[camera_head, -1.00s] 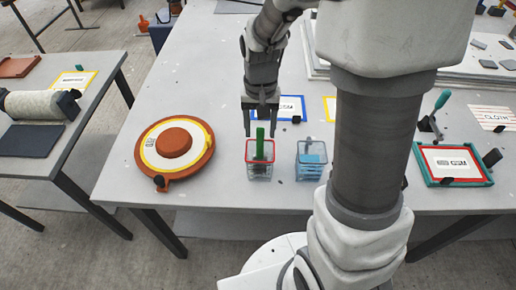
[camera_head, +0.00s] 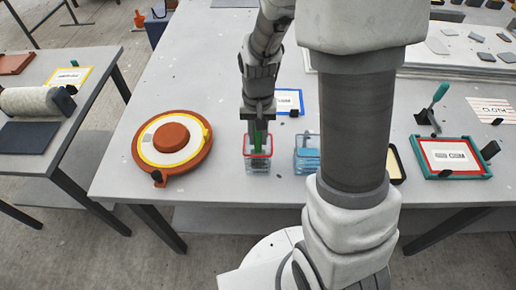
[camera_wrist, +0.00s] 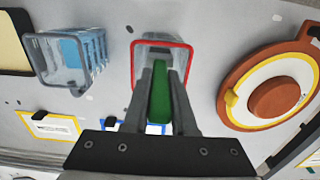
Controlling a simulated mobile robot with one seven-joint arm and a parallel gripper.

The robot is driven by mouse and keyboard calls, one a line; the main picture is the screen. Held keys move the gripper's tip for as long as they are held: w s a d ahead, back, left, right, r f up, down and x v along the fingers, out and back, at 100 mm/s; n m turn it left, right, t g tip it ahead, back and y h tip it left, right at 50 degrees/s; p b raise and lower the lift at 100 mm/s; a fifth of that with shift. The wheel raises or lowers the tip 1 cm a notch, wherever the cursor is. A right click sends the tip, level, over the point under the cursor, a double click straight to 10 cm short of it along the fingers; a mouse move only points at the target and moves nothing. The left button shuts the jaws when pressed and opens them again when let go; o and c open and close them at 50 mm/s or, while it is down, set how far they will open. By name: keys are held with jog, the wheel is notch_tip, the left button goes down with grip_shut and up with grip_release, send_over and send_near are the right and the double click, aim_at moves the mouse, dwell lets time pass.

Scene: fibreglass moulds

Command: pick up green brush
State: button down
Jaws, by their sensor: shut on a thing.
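The green brush (camera_head: 258,138) stands in a clear container with a red rim (camera_head: 246,153) near the table's front edge. In the wrist view the green handle (camera_wrist: 159,95) shows between the two fingers, inside the red rim (camera_wrist: 188,60). My gripper (camera_head: 258,128) is above the container, pointing down, and is shut on the brush. The fingers (camera_wrist: 160,82) reach to the container's opening in the wrist view. The brush's lower end is hidden by the container and my gripper.
A clear container with blue contents (camera_head: 307,158) stands just right. An orange round mould with a cream ring (camera_head: 172,144) lies left. A blue-framed card (camera_head: 290,101) lies behind. A teal-framed sign (camera_head: 449,157) and a teal-handled tool (camera_head: 436,100) are at right.

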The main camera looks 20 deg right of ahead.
jog(key=shift+r, duration=0.1)
dwell(0.3)
notch_tip(320, 180, up, 18)
jog(key=p, duration=0.2)
jog(key=shift+f, duration=0.25)
dwell(0.6)
